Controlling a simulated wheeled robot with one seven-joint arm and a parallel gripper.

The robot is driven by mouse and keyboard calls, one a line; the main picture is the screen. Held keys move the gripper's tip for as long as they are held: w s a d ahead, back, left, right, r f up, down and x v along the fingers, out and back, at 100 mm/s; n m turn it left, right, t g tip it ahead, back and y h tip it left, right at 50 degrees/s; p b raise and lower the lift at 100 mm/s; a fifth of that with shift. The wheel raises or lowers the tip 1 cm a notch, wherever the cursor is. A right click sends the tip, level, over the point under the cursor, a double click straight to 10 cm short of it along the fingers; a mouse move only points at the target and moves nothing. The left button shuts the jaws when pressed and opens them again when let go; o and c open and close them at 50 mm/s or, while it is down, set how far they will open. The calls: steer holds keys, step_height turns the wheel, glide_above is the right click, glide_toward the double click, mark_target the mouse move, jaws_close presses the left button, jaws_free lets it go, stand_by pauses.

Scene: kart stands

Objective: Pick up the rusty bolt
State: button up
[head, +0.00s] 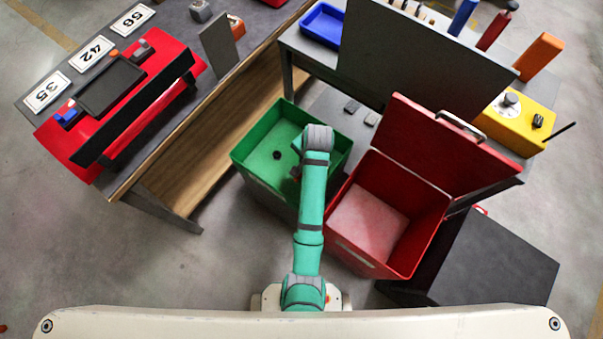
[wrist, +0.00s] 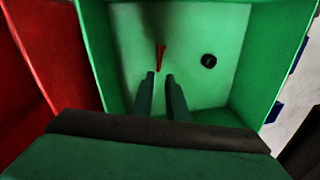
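The rusty bolt (wrist: 160,57) shows in the wrist view as a slim reddish piece with a wider end, on the pale floor of the green bin (head: 257,183). My gripper (wrist: 160,76) points down into that bin. Its two fingers are apart with nothing between them, and the bolt appears just beyond the fingertips, roughly in line with the gap. I cannot tell how far above the bolt they are. In the head view my arm covers most of this spot, so I cannot make out the bolt there.
A dark round nut-like piece (wrist: 208,61) lies in the same bin, right of the bolt. The bin's green walls stand close around my gripper. A red bin (head: 424,245) with its lid raised stands to the right. A grey upright panel (head: 420,60) rises behind.

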steer(key=f, duration=0.5)
steer(key=shift+w+a, duration=0.15)
steer(key=shift+w, duration=0.05)
steer(key=shift+w+a+f, duration=0.1)
steer(key=shift+a+f, duration=0.05)
steer(key=shift+f, duration=0.8)
steer(key=shift+w+a+f, duration=0.1)
steer(key=shift+a+f, duration=0.05)
steer(key=shift+f, duration=0.75)
steer(key=shift+w+a+f, duration=0.1)
steer(key=shift+a+f, duration=0.05)
steer(key=shift+f, duration=0.8)
steer(key=shift+c, duration=0.6)
jaws_close()
steer(key=shift+r, duration=0.15)
